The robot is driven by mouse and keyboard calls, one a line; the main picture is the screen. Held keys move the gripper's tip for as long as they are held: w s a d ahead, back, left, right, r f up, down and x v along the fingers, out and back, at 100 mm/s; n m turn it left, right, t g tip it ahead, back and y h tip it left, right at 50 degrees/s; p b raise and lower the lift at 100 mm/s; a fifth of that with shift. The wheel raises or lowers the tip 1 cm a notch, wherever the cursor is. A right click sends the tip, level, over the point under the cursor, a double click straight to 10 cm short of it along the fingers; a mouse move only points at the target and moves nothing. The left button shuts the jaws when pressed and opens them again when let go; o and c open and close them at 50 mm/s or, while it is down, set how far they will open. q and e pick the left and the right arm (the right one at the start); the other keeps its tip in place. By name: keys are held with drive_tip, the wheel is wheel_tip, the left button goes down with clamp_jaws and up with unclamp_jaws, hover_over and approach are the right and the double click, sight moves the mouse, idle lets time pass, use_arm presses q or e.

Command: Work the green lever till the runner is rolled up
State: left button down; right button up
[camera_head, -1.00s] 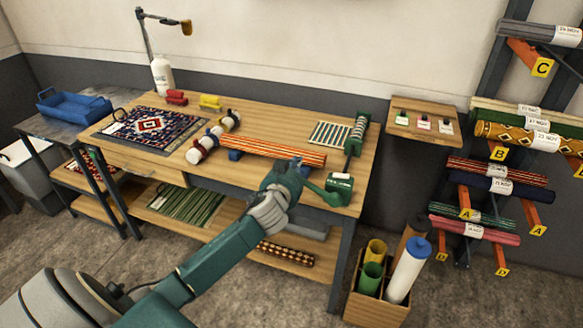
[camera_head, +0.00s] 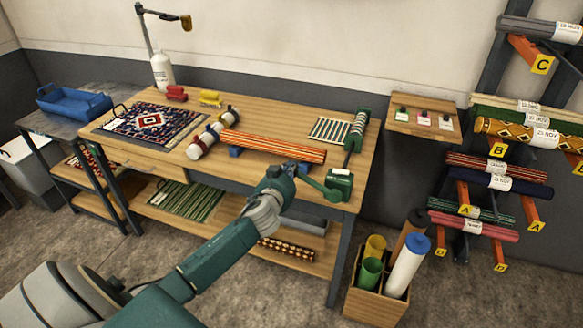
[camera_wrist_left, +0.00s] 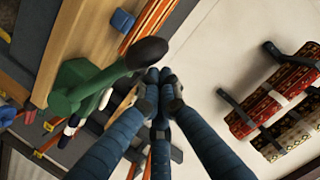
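The green lever (camera_head: 314,184) sticks out to the left from a green box (camera_head: 340,180) at the right front corner of the bench. In the left wrist view the lever (camera_wrist_left: 82,86) ends in a dark knob (camera_wrist_left: 147,52). My left gripper (camera_head: 292,166) is at the lever's free end. In the wrist view its fingertips (camera_wrist_left: 160,78) are drawn together just beside the knob, with no clear sign of the knob between them. The striped green-and-white runner (camera_head: 328,131) lies flat on the bench, its right end at the roller (camera_head: 357,131). My right gripper is not in view.
An orange striped roll (camera_head: 275,147) lies on blue supports left of the lever. A patterned rug (camera_head: 150,122) lies farther left. A box of tubes (camera_head: 371,306) stands on the floor at right. A rack of rolled rugs stands beyond.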

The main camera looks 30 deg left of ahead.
use_arm(q)
drive_tip(key=shift+s+a+f+n, duration=0.1)
drive_tip(key=shift+a+f+n, duration=0.2)
drive_tip(key=shift+f, duration=0.25)
drive_tip(key=shift+a+f+n+h+b, duration=0.3)
drive_tip(key=shift+f+b, duration=0.2)
drive_tip(key=shift+b, duration=0.1)
wheel_tip(320, 180, down, 12)
drive_tip(key=a+n+h+b, duration=0.1)
drive_tip(key=a+n+b, duration=0.1)
drive_tip(key=n+b, duration=0.2)
drive_tip(key=shift+s+r+n+h+b, duration=0.25)
drive_tip(key=shift+s+n+h+b, duration=0.15)
drive_tip(key=shift+b, duration=0.6)
drive_tip(key=shift+f, duration=0.1)
